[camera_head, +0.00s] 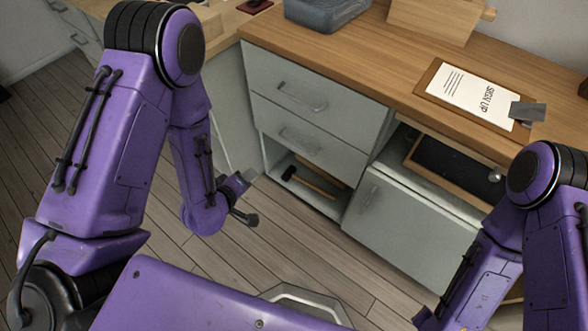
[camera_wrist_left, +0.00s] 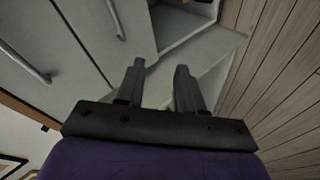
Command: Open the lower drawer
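The grey-white cabinet has two closed drawers. The lower drawer (camera_head: 325,152) has a metal bar handle (camera_head: 299,143) and sits under the upper drawer (camera_head: 318,115). My left gripper (camera_head: 247,203) is left of and in front of the cabinet, apart from both handles. In the left wrist view its two fingers (camera_wrist_left: 160,80) are spread with nothing between them, and the lower drawer's handle (camera_wrist_left: 116,20) shows ahead of them. Of my right gripper, only a dark piece (camera_head: 424,317) shows at the bottom edge; its fingers are not clear.
Below the drawers is an open compartment with a hammer (camera_head: 310,182). To the right are a cupboard door (camera_head: 405,225) and a dark board or tray (camera_head: 450,170) under the counter (camera_head: 400,85). A sign-up clipboard (camera_head: 470,95) lies on top. Floor in front is clear.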

